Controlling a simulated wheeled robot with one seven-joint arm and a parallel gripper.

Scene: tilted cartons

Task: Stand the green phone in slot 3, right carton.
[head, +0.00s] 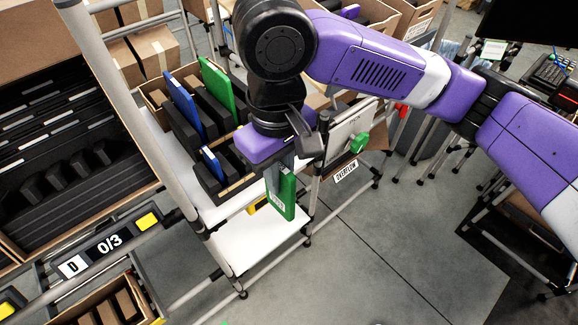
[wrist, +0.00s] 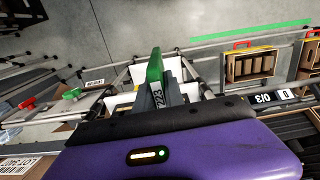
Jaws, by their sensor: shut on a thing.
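My gripper (head: 284,168) points down in the head view and is shut on a green phone (head: 287,197). The phone hangs below the purple hand, in front of the rack, with a pale label on one face. In the wrist view the green phone (wrist: 155,66) sticks out between the fingers beyond the purple hand. On the rack, a tilted carton (head: 152,101) has black dividers with a blue phone (head: 184,104) and another green phone (head: 217,90) standing in it. My arm and hand cover the area to its right, so I cannot make out the right carton or slot 3.
A smaller blue phone (head: 212,163) stands in a black holder nearer the front. A white shelf (head: 262,245) lies below the held phone. A "D 0/3" display (head: 95,252) is at lower left.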

